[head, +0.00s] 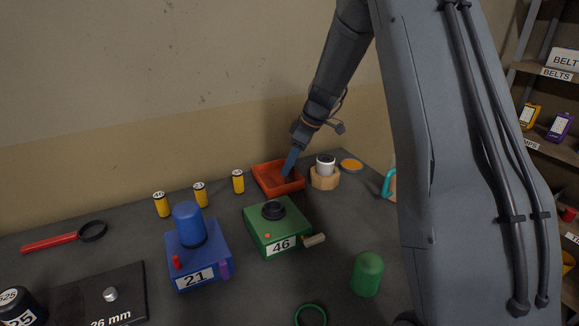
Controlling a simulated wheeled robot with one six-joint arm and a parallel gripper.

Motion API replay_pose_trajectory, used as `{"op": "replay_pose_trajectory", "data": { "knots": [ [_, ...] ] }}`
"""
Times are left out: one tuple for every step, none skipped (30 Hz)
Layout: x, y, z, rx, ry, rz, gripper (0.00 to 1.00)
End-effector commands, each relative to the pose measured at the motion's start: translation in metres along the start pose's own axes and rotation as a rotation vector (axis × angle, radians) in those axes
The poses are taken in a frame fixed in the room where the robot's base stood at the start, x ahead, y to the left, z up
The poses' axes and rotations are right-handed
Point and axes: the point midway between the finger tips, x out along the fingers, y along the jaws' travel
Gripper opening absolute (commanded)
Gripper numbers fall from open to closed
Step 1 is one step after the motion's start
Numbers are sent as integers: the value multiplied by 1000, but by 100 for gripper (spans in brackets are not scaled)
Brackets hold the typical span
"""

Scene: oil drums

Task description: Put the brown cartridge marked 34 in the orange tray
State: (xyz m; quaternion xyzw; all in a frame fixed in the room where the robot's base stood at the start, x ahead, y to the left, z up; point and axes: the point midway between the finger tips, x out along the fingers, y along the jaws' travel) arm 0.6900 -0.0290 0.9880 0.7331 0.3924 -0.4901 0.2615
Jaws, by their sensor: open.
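The orange tray (265,189) stands at the back of the dark table, near the wall. My gripper (288,172) points down into the tray from above, its blue fingers over the tray's right half. The jaws are open, though this view shows them nearly edge-on. I cannot make out a brown cartridge marked 34 in this view. The inside of the tray is dark and partly covered by the fingers, so I cannot tell whether a cartridge lies there.
Yellow cartridges (238,181) stand left of the tray. A green box marked 46 (282,242) stands in front of it, and a blue box marked 21 (197,262) further left. A wooden block (324,181) with a white cylinder is close on the tray's right. My arm hides the table's right side.

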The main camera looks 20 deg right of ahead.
Motion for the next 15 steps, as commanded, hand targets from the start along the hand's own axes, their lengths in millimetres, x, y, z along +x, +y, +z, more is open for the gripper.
{"op": "replay_pose_trajectory", "data": {
  "knots": [
    [-7,2,0,0,1,4,44],
    [-12,2,1,-1,1,5,44],
    [-20,2,1,-1,1,5,44],
    [-27,2,1,0,2,6,44],
    [-33,2,1,0,2,6,44],
    [-42,2,1,-1,1,6,44],
    [-48,2,1,-2,1,6,44],
    [-54,2,1,-2,1,5,44],
    [-62,2,1,-1,1,5,44],
    [-68,2,1,0,1,4,44],
    [-74,2,1,1,1,5,44],
    [-80,1,1,0,0,3,44],
    [-85,1,1,0,0,4,44],
    [-89,1,1,-1,0,4,44],
    [-94,1,1,-1,0,2,44]
  ]
}}
